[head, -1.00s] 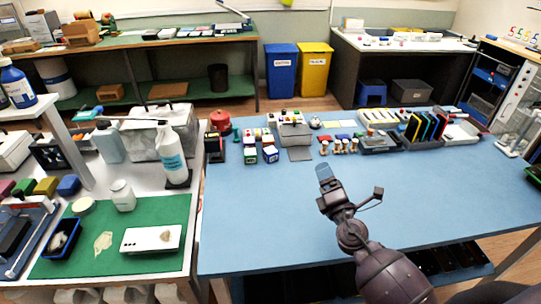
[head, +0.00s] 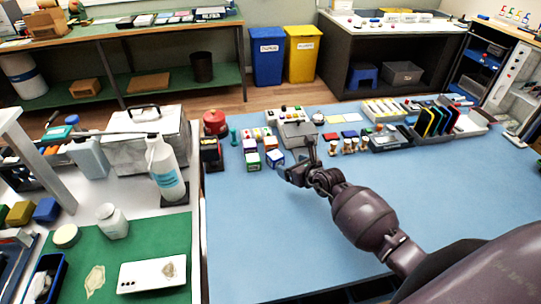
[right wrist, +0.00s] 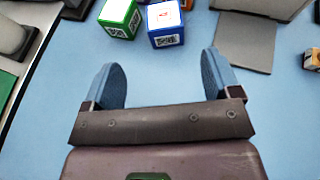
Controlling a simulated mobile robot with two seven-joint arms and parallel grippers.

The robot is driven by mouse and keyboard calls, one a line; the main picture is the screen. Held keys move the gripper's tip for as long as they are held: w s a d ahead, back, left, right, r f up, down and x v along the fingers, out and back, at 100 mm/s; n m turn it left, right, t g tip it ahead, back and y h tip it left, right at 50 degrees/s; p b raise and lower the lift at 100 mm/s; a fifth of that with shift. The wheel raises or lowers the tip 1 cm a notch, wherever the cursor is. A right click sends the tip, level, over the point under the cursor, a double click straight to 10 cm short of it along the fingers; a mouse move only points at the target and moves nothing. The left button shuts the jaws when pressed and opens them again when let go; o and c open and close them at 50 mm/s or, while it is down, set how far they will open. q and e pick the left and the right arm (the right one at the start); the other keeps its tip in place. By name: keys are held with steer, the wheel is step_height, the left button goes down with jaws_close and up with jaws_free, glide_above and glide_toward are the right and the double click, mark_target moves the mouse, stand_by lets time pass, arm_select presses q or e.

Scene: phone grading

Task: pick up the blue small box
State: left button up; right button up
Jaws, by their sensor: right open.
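The small blue box (head: 275,158) with a white top sits on the blue table mat, right beside a small green box (head: 253,162). In the right wrist view the blue box (right wrist: 165,24) and the green box (right wrist: 119,18) lie just beyond the fingertips. My right gripper (head: 285,171) is close to the near side of the blue box. In the right wrist view its two blue fingers (right wrist: 161,75) are spread apart with nothing between them. A gap of bare mat separates them from the blue box. My left gripper is not in view.
A grey device with a flat flap (right wrist: 245,40) lies right of the boxes. A red container (head: 215,122) stands behind left. Small figures (head: 347,147) stand to the right. The mat's front (head: 260,240) is clear.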

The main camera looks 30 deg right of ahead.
mark_target(278, 157)
steer(key=x, duration=0.3)
steer(key=shift+w+f+b, duration=0.1)
steer(key=shift+b, duration=0.25)
steer(key=shift+x, duration=0.95)
steer(key=x, duration=0.1)
steer(key=b+x, duration=0.1)
steer(key=x, duration=0.1)
steer(key=shift+w+d, duration=0.2)
steer(key=shift+d, duration=0.1)
steer(key=shift+w+f+b, duration=0.1)
steer(key=shift+w+b, duration=0.3)
steer(key=shift+w, duration=0.15)
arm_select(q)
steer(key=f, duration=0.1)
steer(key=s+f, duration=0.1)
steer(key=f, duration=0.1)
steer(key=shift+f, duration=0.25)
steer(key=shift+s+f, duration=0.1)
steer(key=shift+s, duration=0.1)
arm_select(e)
steer(key=c, duration=1.1)
